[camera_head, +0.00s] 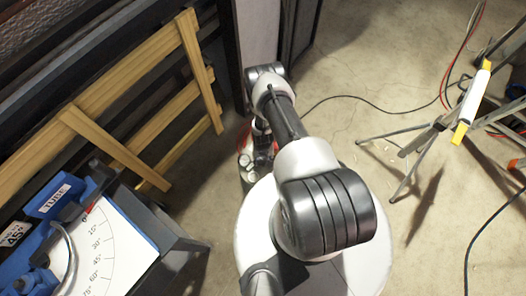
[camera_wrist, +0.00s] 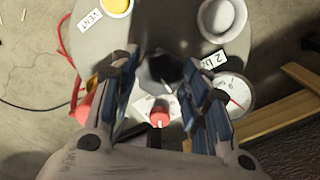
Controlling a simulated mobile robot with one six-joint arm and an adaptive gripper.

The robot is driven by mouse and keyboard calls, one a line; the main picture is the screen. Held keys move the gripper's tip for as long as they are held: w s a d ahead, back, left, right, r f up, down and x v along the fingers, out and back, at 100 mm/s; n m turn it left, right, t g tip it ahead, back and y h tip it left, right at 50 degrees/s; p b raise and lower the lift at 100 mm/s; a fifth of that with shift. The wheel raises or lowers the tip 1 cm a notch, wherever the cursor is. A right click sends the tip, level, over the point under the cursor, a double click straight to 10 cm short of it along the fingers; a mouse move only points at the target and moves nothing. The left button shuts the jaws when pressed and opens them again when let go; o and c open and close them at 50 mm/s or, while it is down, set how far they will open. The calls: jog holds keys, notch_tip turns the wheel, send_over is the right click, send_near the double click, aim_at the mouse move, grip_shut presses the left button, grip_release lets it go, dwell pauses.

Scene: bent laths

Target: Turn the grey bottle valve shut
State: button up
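In the wrist view a dark grey knob (camera_wrist: 166,68) lies between the two fingers of my gripper (camera_wrist: 165,88), on a round grey top (camera_wrist: 178,38). A lighter grey round knob (camera_wrist: 222,18) sits beyond it at the upper right. I cannot tell for sure which of the two is the bottle valve. The fingers are apart, one on each side of the dark knob; I cannot tell whether they touch it. A red knob (camera_wrist: 158,118) shows nearer my palm. In the head view my arm hides most of this spot.
A yellow knob (camera_wrist: 117,6) stands by a VENT label (camera_wrist: 89,22). A dial gauge (camera_wrist: 236,92) is right of my fingers. A red hose (camera_wrist: 68,42) runs along the left. Wooden laths (camera_head: 100,85) and a blue-fitted bench with an angle scale (camera_head: 112,245) stand left; a tripod stand (camera_head: 410,140) stands right.

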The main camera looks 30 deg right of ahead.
aim_at(263, 160)
jog(key=o, duration=0.5)
jog(key=shift+c, duration=0.2)
notch_tip(263, 160, up, 12)
dwell(0.4)
dwell(0.4)
